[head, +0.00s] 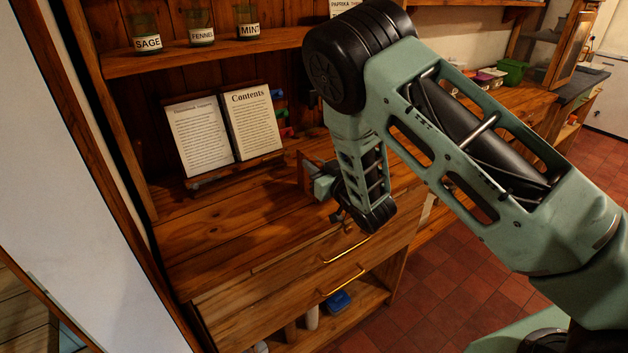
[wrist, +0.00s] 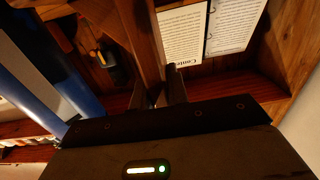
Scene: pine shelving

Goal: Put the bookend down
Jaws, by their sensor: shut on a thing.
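The bookend (head: 304,172) is a brown wooden piece seen nearly edge-on at the tip of my gripper (head: 322,186). My gripper is shut on it and holds it over the right part of the wooden counter (head: 235,222), right of the open book. In the wrist view the bookend (wrist: 144,45) runs up from between the fingertips (wrist: 159,95). My arm and gripper hide part of it. I cannot tell whether its lower edge touches the counter.
An open book (head: 228,132) leans on a stand at the counter's back. Labelled jars (head: 201,32) stand on the shelf above. Small coloured things (head: 285,120) sit behind the bookend. The counter's front left is clear. Drawers with brass handles (head: 346,250) are below.

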